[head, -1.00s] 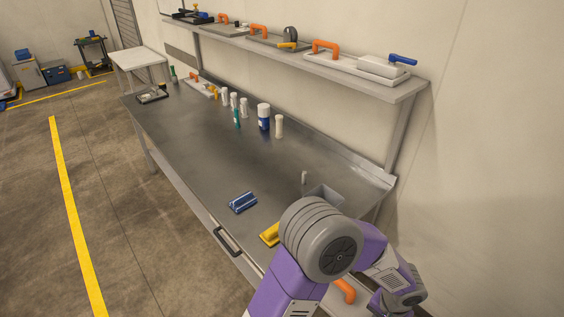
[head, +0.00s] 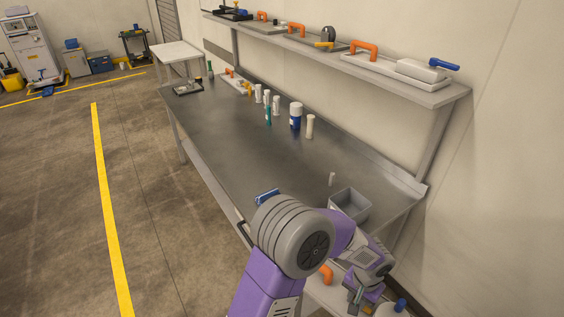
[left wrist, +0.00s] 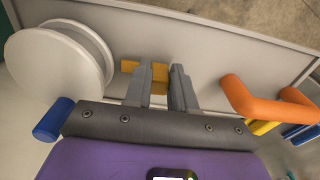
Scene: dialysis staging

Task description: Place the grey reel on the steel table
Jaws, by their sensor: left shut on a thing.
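The steel table (head: 235,150) runs diagonally across the head view. A pale grey reel with two round flanges (left wrist: 50,72) lies left of my left gripper's fingers in the left wrist view, apart from them; a blue knob (left wrist: 53,120) is close to it. In the head view a pale round thing (head: 388,312) at the bottom edge looks like this reel. My left gripper (head: 360,300) is low beside the table's near end. Its fingers (left wrist: 163,85) are shut on a yellow piece (left wrist: 153,76); what it belongs to is unclear. My right gripper is not in view.
An orange handle (left wrist: 262,105) is right of the fingers. A grey bin (head: 350,203) stands at the table's near end. Bottles (head: 296,116) stand farther along. A wall shelf (head: 440,96) overhangs the back. The table's middle is clear.

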